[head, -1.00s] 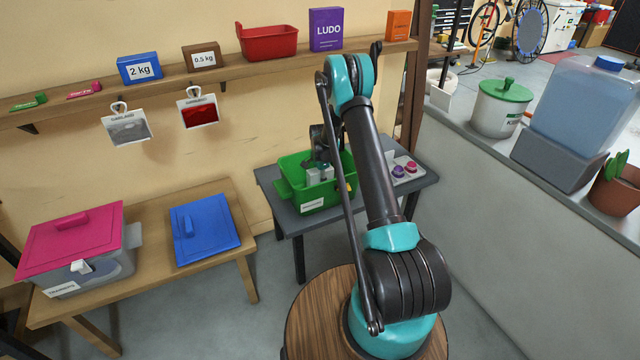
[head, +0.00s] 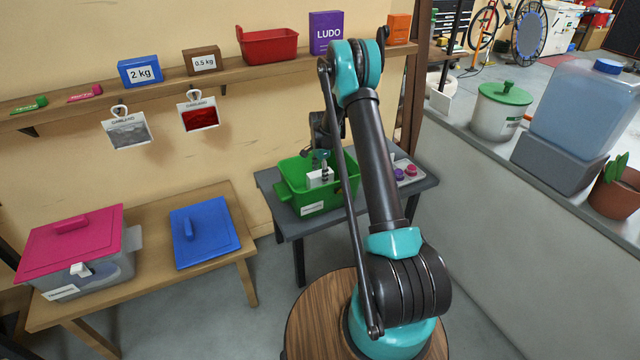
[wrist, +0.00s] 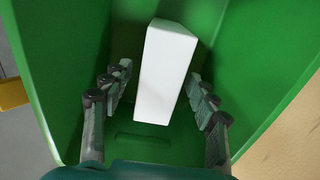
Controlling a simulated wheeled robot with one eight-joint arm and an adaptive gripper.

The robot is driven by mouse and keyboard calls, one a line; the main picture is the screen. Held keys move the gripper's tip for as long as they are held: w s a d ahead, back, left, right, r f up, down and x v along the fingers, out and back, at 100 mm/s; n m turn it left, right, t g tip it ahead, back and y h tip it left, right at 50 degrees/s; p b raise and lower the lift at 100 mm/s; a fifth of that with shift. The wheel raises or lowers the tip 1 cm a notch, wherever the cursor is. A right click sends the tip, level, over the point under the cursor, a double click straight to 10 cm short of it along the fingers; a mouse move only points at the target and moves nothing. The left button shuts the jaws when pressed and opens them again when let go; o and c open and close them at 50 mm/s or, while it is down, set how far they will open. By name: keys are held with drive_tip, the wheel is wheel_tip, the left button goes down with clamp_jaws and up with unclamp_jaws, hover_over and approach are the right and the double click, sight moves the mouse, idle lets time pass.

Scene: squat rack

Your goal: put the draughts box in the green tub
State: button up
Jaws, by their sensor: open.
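The green tub (head: 287,190) stands on a small grey table, with a white label on its front. My gripper (head: 321,167) reaches down into it. In the wrist view a plain white box (wrist: 163,80) is inside the tub, between the fingers of my open gripper (wrist: 160,72). A gap shows on its left; on its right I cannot tell whether the finger touches. The white box (head: 315,180) also shows in the tub in the head view. No lettering shows on it, so I cannot confirm that it is the draughts box.
The grey table (head: 284,222) also bears a panel with purple and pink knobs (head: 411,170), partly behind my arm. A wooden table (head: 150,225) at left holds a pink-lidded box (head: 75,250) and a blue lid (head: 203,232). A wall shelf (head: 225,77) runs above, holding boxes and a red bin.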

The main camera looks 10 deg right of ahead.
wheel_tip(320, 180, up, 6)
drive_tip(key=shift+s+f, duration=0.1)
drive_tip(key=shift+f, duration=0.15)
drive_tip(key=s+d+r+n+t, duration=0.1)
drive_tip(key=s+r+n, duration=0.3)
drive_tip(key=s+r, duration=0.5)
drive_tip(key=s+d+r+n+t, duration=0.1)
drive_tip(key=s+d+r+n, duration=0.15)
drive_tip(key=s+r, duration=0.6)
drive_tip(key=s+f+n+t, duration=0.2)
drive_tip(key=s+n, duration=0.6)
drive_tip(key=s, duration=1.7)
drive_tip(key=shift+d+f, duration=0.45)
drive_tip(key=shift+f, duration=0.4)
